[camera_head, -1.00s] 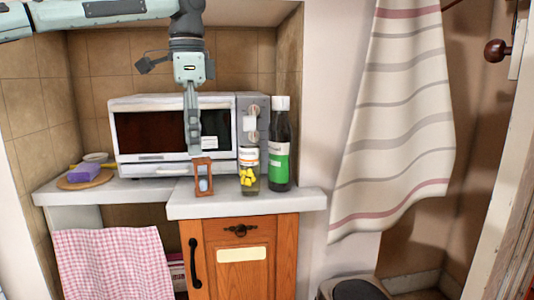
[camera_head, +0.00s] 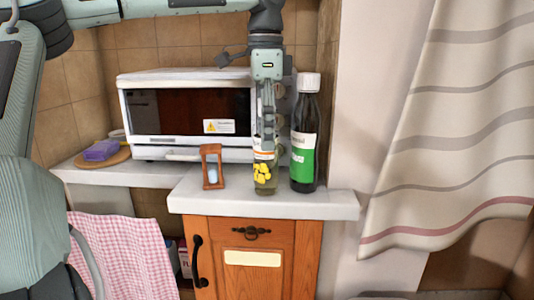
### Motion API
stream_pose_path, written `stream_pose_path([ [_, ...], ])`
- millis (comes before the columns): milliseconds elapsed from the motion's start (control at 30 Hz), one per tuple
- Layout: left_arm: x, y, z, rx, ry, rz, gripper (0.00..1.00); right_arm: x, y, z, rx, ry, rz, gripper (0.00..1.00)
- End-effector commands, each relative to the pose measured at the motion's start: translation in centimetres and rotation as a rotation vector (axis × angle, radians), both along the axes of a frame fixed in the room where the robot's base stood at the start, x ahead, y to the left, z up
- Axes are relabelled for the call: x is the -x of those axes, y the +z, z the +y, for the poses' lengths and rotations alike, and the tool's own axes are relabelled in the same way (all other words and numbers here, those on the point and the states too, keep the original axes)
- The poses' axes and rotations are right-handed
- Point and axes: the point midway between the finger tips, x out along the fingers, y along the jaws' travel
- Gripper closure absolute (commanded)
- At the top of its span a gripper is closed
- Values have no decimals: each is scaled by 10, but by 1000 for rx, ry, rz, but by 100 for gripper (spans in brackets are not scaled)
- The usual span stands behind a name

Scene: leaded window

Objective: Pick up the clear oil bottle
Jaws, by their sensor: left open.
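A clear bottle (camera_head: 265,178) with yellow pieces in its lower part stands on the counter. Its upper part is partly hidden behind my gripper. Close on its right stands a taller dark bottle (camera_head: 304,145) with a white cap and a green and white label. I cannot tell from the contents which one is the oil bottle. My left gripper (camera_head: 266,138) points down, and its fingers overlap the top of the clear bottle in the picture. It is open and holds nothing that I can see. Whether it touches the bottle is unclear. My right gripper is not in view.
A wooden hourglass (camera_head: 212,167) stands left of the clear bottle. A white microwave (camera_head: 190,153) is behind. A purple block (camera_head: 101,150) lies on a round wooden board at the left. The counter's front edge (camera_head: 262,205) is clear. A striped cloth hangs at the right.

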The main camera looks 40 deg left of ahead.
Motion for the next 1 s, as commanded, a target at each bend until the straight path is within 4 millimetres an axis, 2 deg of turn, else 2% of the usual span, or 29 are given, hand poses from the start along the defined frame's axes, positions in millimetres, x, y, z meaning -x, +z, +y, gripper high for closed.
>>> stream_pose_path([
  [167,0,-22,-1,1,-1,0,32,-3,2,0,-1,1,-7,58],
  [433,0,-25,0,0,1,-1,32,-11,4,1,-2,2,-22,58],
  [933,0,-24,0,0,0,-1,93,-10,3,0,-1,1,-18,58],
  [1000,0,-24,0,0,0,-3,94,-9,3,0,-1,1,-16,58],
])
